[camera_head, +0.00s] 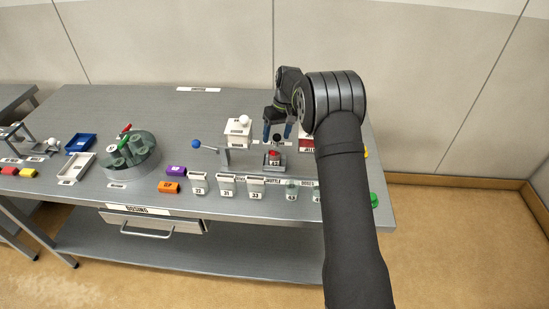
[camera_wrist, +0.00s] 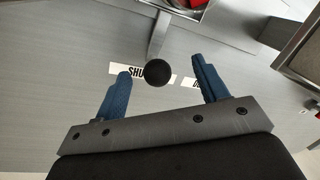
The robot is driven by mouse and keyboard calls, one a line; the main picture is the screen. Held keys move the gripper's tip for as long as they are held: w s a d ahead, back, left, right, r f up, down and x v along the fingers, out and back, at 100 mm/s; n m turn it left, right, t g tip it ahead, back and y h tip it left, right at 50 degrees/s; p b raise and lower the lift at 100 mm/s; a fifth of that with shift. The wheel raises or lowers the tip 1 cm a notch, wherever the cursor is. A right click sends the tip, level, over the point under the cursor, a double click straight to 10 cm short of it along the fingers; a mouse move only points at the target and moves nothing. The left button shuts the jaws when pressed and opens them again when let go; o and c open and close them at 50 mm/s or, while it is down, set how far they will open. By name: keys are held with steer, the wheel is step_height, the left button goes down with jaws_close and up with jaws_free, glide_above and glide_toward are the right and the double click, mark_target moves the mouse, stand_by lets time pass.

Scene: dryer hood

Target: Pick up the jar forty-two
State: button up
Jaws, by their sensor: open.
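My gripper (camera_head: 277,131) is open, its two blue fingers pointing down over the bench near the middle device. In the wrist view, the open fingers (camera_wrist: 160,75) stand either side of a black ball knob (camera_wrist: 157,74), with nothing gripped. Whether they touch the knob I cannot tell. A small numbered jar (camera_head: 274,159) with a red top sits in the device below my gripper; its number looks like 42 or 47. Another greenish jar (camera_head: 291,190) stands in the front row, its number perhaps 43 or 42. I cannot tell for sure which one is forty-two.
Labelled white jars (camera_head: 227,186) line the front edge. A lever with a blue knob (camera_head: 196,144) and a white box (camera_head: 238,131) stand left of my gripper. A dark green carousel (camera_head: 132,155) is further left. My arm hides the bench's right part. The back left of the bench (camera_head: 160,108) is clear.

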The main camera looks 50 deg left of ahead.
steer(key=s+d+r+m+t, duration=0.1)
steer(key=s+d+r+m, duration=0.15)
steer(key=r, duration=0.55)
steer(key=s+d+r+m+t, duration=0.1)
steer(key=s+d+r, duration=0.15)
steer(key=r, duration=0.55)
glide_toward(275, 151)
steer(key=f, duration=0.1)
steer(key=a+f, duration=0.1)
steer(key=f, duration=0.3)
steer(key=shift+w+a+f, duration=0.1)
steer(key=shift+a+f, duration=0.05)
steer(key=shift+a, duration=0.2)
steer(key=f, duration=0.2)
steer(key=d+f, duration=0.1)
steer(key=f, duration=0.2)
steer(key=shift+d+f, duration=0.15)
steer(key=shift+f, duration=0.1)
steer(key=c, duration=1.1)
